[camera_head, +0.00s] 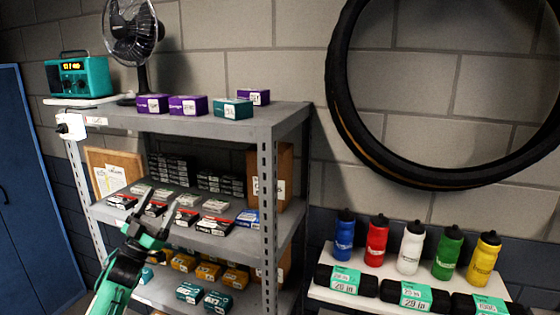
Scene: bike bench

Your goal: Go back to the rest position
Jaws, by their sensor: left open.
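My left gripper (155,207) comes in from the lower left on a green and black arm. Its two grey fingers point up and stand apart, with nothing seen between them. It is in front of the middle level of the grey metal shelf (220,125), near small red, white and black boxes there. Whether it touches any box cannot be told. My right gripper is not in view.
Purple boxes (188,105), a teal box (231,109), a teal radio (79,77) and a black fan (132,35) stand up top. Several bottles (411,247) stand on a white shelf at right. A tire (343,100) hangs on the wall. A blue cabinet (30,190) is at left.

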